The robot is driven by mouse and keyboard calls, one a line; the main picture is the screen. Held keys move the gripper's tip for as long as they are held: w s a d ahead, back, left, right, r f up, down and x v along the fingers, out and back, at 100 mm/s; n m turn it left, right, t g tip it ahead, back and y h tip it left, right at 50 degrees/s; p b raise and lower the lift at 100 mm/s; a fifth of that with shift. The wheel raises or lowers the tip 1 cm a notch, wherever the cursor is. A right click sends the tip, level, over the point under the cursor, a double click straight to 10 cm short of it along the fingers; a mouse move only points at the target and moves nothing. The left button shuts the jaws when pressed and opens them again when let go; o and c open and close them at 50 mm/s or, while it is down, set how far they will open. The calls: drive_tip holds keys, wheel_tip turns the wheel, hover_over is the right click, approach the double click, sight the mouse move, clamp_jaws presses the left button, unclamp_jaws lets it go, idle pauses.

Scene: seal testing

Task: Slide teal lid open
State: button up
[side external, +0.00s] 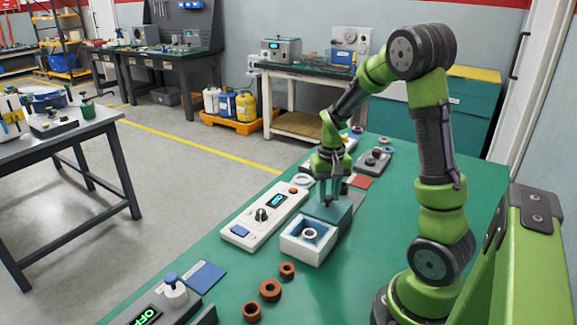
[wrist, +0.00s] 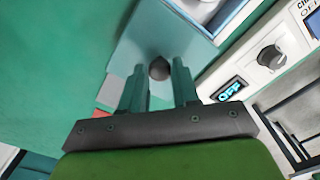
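The teal lid (wrist: 185,40) is a flat plate with a round dark knob (wrist: 159,70). In the side external view the lid (side external: 338,213) sits behind the white box (side external: 306,253), displaced off most of its opening. The box's blue interior and a pale ring (side external: 310,234) inside it are exposed. The box corner also shows at the top of the wrist view. My gripper (side external: 327,200) points down over the lid. In the wrist view its two fingers (wrist: 159,75) stand on either side of the knob and appear to be shut on it.
A white control panel (side external: 265,216) with a dial and display lies left of the box. Several brown rings (side external: 270,290) and a blue pad (side external: 206,273) lie in front on the green table. A red pad (side external: 360,182) lies behind the lid. The table right of the box is clear.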

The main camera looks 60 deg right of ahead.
sight(328, 196)
drive_tip(key=o, duration=0.4)
drive_tip(key=shift+c, duration=0.2)
wheel_tip(328, 196, up, 17)
idle(0.4)
drive_tip(key=s+a+n+t+y, duration=0.1)
drive_tip(key=s+a+n+t, duration=0.1)
drive_tip(key=a, duration=0.9)
drive_tip(key=s+a+n+t+y, duration=0.1)
drive_tip(key=s+a+n+t, duration=0.2)
drive_tip(key=a, duration=0.8)
drive_tip(key=shift+s+a+f+t, duration=0.3)
drive_tip(key=shift+f+t, duration=0.15)
drive_tip(key=shift+t, duration=0.65)
